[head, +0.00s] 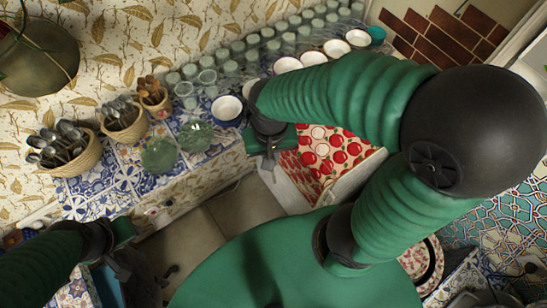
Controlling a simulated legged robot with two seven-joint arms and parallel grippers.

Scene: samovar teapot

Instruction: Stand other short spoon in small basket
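Three wicker baskets stand on the blue patterned tile counter at the left. The largest basket (82,160) holds several dark metal spoons (62,138). The middle basket (127,130) holds several metal spoons or similar utensils (119,108). The smallest basket (158,106) holds brown, wooden-looking utensils (150,85). I cannot tell which spoon is the short one. My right gripper (268,150) is over the counter's front edge, right of the baskets and apart from them; its fingers are unclear. My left gripper (120,236) is low at the left, below the counter's front edge; its fingers are also unclear.
Green glass bowls (158,155) (197,134) and a white bowl with a dark outside (227,108) stand right of the baskets. Rows of glasses (253,52) line the wall. A brass vessel (38,65) is at upper left. A red patterned cloth (330,150) lies beyond my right gripper.

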